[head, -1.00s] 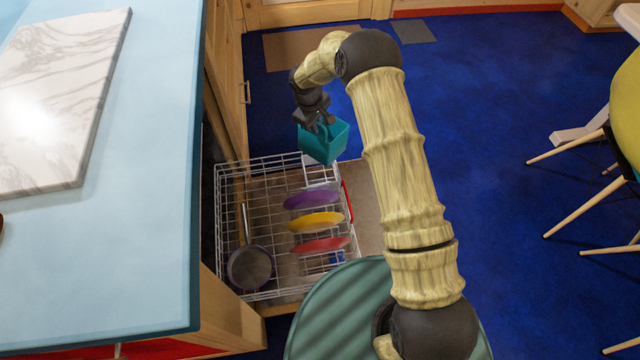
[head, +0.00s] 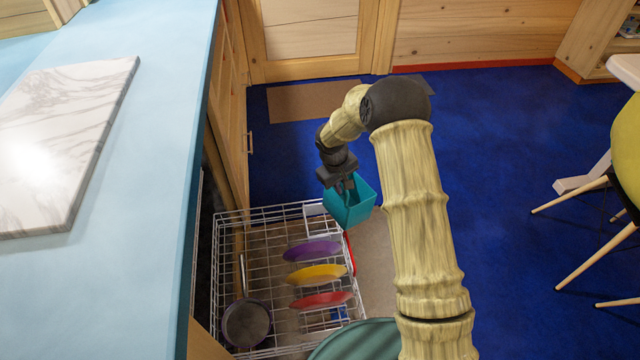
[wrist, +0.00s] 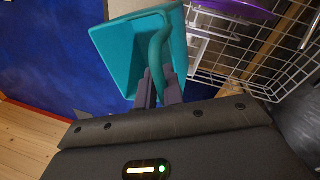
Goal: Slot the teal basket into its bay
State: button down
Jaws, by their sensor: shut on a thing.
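The teal basket (head: 352,205) hangs from my gripper (head: 343,186) at the far right corner of the wire dish rack, with its open top up and slightly tilted. In the wrist view the basket (wrist: 112,50) shows its handle (wrist: 160,50), and my gripper (wrist: 158,92) is shut on that handle. The wire rack (head: 228,236) of the pulled-out dishwasher lies beside and below the basket. A white-walled bay (head: 316,212) shows at the rack's far right corner, just left of the basket. I cannot tell whether basket and rack touch.
Purple (head: 312,250), yellow (head: 316,274) and red (head: 320,301) plates stand in the rack, with a pan (head: 246,323) at its near left. A blue counter (head: 130,200) borders the left. Blue floor (head: 500,170) is open to the right.

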jog(key=s+d+r+m+g, duration=0.1)
jog(key=s+d+r+m, duration=0.1)
jog(key=s+d+m, duration=0.5)
jog(key=s+d, duration=0.3)
jog(key=shift+d, duration=0.4)
jog(key=shift+s, duration=0.1)
